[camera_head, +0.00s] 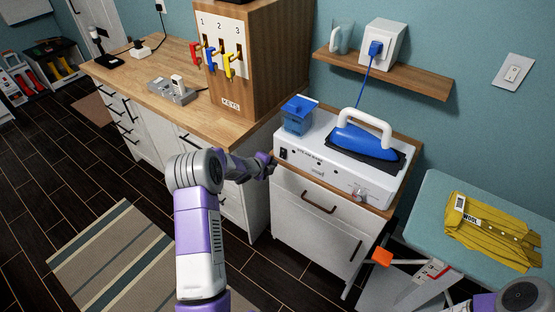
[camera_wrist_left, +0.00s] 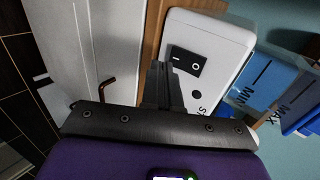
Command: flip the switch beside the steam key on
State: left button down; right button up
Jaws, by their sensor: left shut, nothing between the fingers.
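The white steam station (camera_head: 318,160) stands on a cabinet with a blue iron (camera_head: 362,140) on top. A black rocker switch (camera_head: 283,153) is at the left end of its front. In the left wrist view the switch (camera_wrist_left: 187,62) shows I and O marks; which side is pressed I cannot tell. A dark round spot (camera_wrist_left: 197,95) lies beside it on the panel, partly lettered. My left gripper (camera_head: 270,164) is shut and empty, just in front of and below the switch. Its fingers (camera_wrist_left: 160,85) show close to the panel; contact is unclear. My right gripper is not in view.
A wooden key box (camera_head: 262,60) with red, blue and yellow keys stands on the counter (camera_head: 150,65) to the left. A blue water tank (camera_head: 298,115) sits on the station. An ironing board (camera_head: 430,195) with a yellow garment (camera_head: 490,230) is at the right.

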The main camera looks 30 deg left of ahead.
aim_at(282, 155)
pick_arm(q)
jog(key=shift+w+d+f+p, duration=0.15)
jog(key=shift+w+p, duration=0.2)
jog(key=shift+w, duration=1.5)
jog(key=shift+w+f+b, duration=0.1)
jog(key=shift+f+b, duration=0.2)
jog(key=shift+b, duration=0.85)
jog(key=shift+r, duration=0.25)
jog(key=shift+r+p, duration=0.1)
jog(key=shift+p, duration=0.25)
jog(key=shift+r+p, duration=0.6)
jog(key=shift+r, duration=0.2)
jog(key=shift+f, duration=0.1)
